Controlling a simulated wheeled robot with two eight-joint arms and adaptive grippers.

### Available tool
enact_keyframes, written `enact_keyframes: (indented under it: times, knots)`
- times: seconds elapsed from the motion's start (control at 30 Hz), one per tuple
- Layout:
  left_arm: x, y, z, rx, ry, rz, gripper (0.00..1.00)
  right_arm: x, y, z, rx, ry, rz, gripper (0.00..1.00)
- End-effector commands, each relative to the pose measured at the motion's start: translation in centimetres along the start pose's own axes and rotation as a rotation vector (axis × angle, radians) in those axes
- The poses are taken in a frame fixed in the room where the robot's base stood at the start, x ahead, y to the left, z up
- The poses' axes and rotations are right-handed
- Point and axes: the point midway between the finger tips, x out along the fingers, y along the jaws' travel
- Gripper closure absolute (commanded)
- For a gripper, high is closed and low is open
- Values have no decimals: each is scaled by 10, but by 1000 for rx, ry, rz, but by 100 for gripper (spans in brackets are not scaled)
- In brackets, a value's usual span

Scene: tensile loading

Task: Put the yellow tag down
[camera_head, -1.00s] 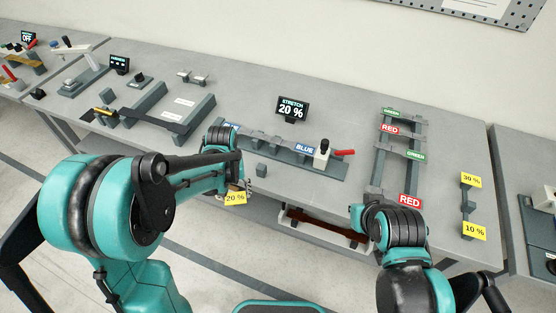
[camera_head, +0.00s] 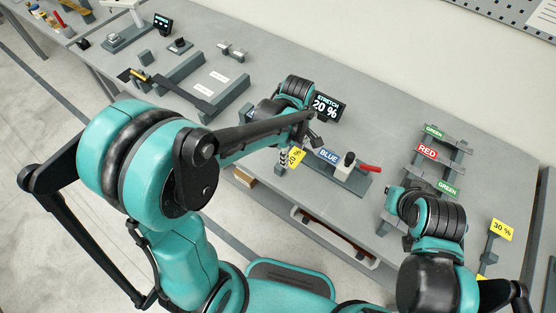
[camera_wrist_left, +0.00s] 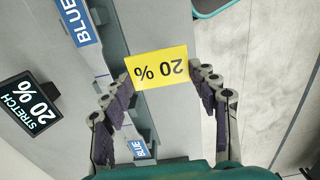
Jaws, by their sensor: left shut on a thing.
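The yellow "20 %" tag (camera_head: 296,157) is held in my left gripper (camera_head: 302,146), over the bench beside a "BLUE" label (camera_head: 328,155). In the left wrist view the tag (camera_wrist_left: 158,67) sits between the two fingers, its print upside down. My left gripper is shut on it. I cannot tell whether the tag touches anything below. The "STRETCH 20 %" display (camera_head: 326,107) stands just behind the gripper; it also shows in the left wrist view (camera_wrist_left: 31,106). My right arm is over the bench's right part; its fingertips are hidden.
A yellow "30 %" tag (camera_head: 502,229) stands at the right; another yellow tag below it is mostly hidden. A red lever (camera_head: 369,168) is right of the "BLUE" label. A rack with a "RED" label (camera_head: 427,152) and "GREEN" labels stands right of centre.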

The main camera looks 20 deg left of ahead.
Motion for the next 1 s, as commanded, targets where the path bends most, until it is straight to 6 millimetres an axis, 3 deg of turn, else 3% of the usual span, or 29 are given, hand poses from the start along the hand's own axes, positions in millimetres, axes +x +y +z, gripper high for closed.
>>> enact_keyframes:
  times: [0.1, 0.3, 0.43, 0.67, 1.0]
  knots:
    - [18, -8, -25, -4, 0, 0, 56, 7, 0, 5, 0, 0, 0, 100]
    - [29, -15, -44, 1, 0, 0, 56, 10, 0, 7, 0, 0, 0, 100]
    - [37, -15, -46, 2, 0, 0, 56, 12, 0, 8, 0, 0, 0, 100]
    - [69, -15, -45, 2, 0, 0, 56, 22, 0, 16, 0, 0, 0, 100]
    - [72, -15, -45, 2, 0, 0, 56, 24, 0, 17, 0, 0, 0, 100]
